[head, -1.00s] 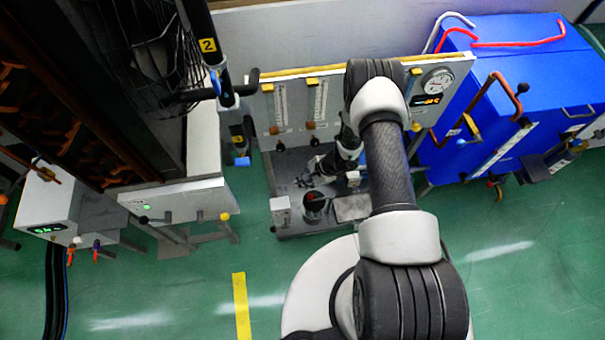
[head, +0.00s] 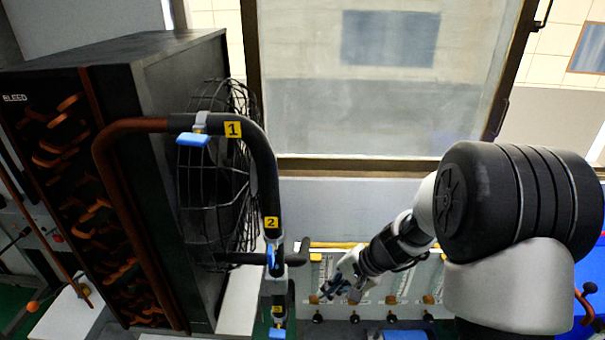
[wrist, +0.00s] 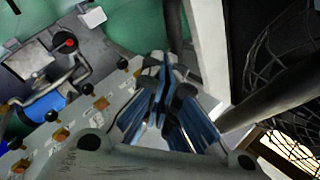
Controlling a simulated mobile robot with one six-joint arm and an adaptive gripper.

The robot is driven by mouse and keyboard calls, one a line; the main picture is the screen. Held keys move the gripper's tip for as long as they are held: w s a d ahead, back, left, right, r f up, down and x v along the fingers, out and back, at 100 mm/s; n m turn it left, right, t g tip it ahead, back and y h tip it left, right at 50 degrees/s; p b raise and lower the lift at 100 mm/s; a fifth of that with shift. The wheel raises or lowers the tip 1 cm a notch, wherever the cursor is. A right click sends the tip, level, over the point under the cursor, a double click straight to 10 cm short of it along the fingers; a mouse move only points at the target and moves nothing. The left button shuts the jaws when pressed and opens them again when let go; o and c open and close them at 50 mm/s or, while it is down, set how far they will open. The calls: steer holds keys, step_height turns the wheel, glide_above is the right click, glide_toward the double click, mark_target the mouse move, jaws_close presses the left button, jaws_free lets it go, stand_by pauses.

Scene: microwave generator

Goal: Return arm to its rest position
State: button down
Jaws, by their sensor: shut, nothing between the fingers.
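My gripper (head: 345,284) shows in the head view at the end of my arm, in front of the panel with knobs and to the right of the black pipe. In the wrist view my gripper (wrist: 170,88) has its fingers close together, with nothing held between them. My arm comes in from the right side of the head view, with its large dark joint raised high. The gripper appears clear of the panel, but the exact gap cannot be told.
A black pipe (head: 268,180) with blue-handled valves tagged 1 and 2 stands left of my gripper. Behind it are a caged fan (head: 215,190) and a coil unit (head: 80,190). A panel with several knobs (head: 400,300) lies behind the gripper. A window (head: 385,95) is above.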

steer(key=s+d+r+n+h, duration=0.15)
steer(key=s+r+n, duration=0.35)
steer(key=s+r, duration=0.95)
steer(key=s+d+r+n+t+h, duration=0.1)
steer(key=s+d+r+h, duration=0.1)
steer(key=s, duration=0.3)
steer(key=s+d+r+n+t+h, duration=0.1)
steer(key=s+d+r+h, duration=0.1)
steer(key=s, duration=0.4)
steer(key=shift+s+d+r+n+t, duration=0.15)
steer(key=shift+d+r+n+t, duration=0.2)
steer(key=shift+d+r, duration=0.45)
steer(key=shift+d+f+h, duration=0.15)
steer(key=shift+h, duration=0.1)
